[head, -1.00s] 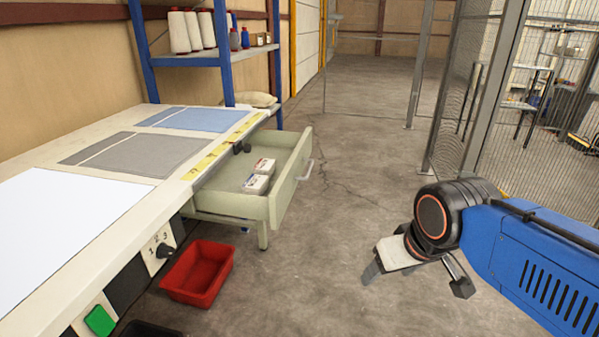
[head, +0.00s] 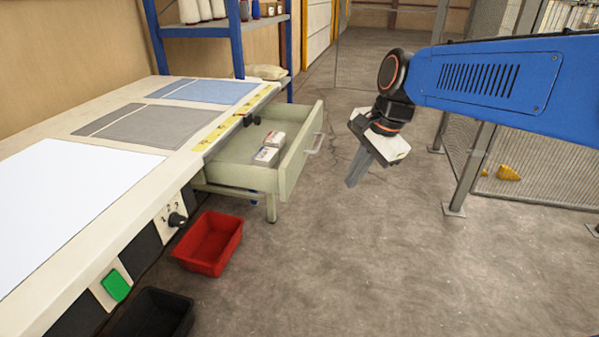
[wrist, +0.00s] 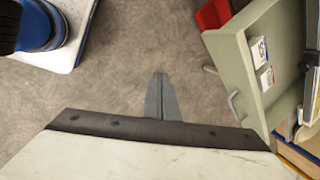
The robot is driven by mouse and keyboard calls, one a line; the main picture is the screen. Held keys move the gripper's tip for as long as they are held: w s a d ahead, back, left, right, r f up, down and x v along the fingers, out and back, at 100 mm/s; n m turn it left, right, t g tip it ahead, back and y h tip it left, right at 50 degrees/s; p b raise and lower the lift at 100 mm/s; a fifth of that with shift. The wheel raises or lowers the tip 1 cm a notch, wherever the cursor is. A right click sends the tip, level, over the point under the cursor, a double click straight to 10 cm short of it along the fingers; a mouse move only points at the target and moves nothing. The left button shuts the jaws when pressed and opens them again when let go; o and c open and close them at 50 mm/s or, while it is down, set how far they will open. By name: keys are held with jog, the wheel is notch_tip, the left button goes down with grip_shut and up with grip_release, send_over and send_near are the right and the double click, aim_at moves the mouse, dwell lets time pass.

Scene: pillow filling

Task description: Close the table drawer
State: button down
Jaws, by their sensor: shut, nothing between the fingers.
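The table drawer (head: 290,168) is pale green and stands pulled out from the right side of the table (head: 60,112). Its front carries a light metal handle (head: 315,144). Two small white boxes (head: 267,153) lie inside it. My gripper (head: 352,184) is shut and empty, pointing down, to the right of the drawer front and apart from it. In the wrist view my shut fingers (wrist: 160,80) show over bare floor. The drawer (wrist: 236,68) and its handle (wrist: 233,105) are to their right there.
A red bin (head: 208,243) and a black bin (head: 152,314) stand on the floor along the table. A blue shelf rack (head: 158,40) stands behind the table. A mesh fence (head: 550,165) is at the right. The floor in front of the drawer is clear.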

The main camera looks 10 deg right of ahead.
jog(key=w+a+r+m+g+y, duration=0.1)
jog(key=w+a+r+m, duration=0.15)
jog(key=w+m, duration=0.65)
jog(key=w+a+f, duration=0.5)
jog(key=a+f, duration=0.2)
jog(key=f, duration=0.3)
jog(key=shift+w+a+y, duration=0.15)
jog(key=shift+w+y, duration=0.1)
jog(key=shift+y, duration=0.05)
jog(key=w+a, duration=0.3)
jog(key=a, duration=0.3)
jog(key=w+a, duration=0.3)
jog(key=a, duration=0.4)
jog(key=w+a, duration=0.4)
jog(key=a, duration=0.3)
jog(key=shift+a, duration=0.15)
